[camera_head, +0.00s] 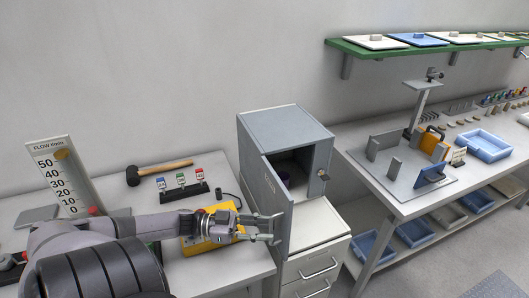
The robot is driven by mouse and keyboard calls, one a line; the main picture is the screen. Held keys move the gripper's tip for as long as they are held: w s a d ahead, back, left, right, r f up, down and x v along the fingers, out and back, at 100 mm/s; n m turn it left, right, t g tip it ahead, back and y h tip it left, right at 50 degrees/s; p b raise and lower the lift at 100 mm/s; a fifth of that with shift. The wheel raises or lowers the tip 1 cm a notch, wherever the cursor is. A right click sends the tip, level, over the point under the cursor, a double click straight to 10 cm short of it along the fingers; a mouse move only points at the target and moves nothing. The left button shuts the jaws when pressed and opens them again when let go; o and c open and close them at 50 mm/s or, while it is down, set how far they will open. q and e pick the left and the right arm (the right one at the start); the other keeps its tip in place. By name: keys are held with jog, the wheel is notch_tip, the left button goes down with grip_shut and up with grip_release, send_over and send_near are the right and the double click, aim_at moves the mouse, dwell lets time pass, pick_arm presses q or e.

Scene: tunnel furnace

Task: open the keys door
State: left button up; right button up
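The grey keys cabinet (284,126) stands on a white drawer unit. Its keys door (276,203), with small lettering on its face, stands swung open toward the front left. Part of the dark inside shows, with a dark purple thing in it. My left gripper (270,229) is at the outer face of the door, low down, with its fingers spread and nothing seen between them. I cannot tell whether a fingertip touches the door. My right gripper is not in view.
A yellow box (212,226) sits beneath my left wrist. A hammer (160,171), a rack of coloured tags (182,191) and a flow gauge board (64,176) are on the left bench. Drawers (315,262) are below the cabinet. The right bench (400,204) holds fixtures and a blue tray (484,146).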

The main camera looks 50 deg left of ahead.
pick_arm(q)
jog(key=v, duration=0.7)
dwell(0.6)
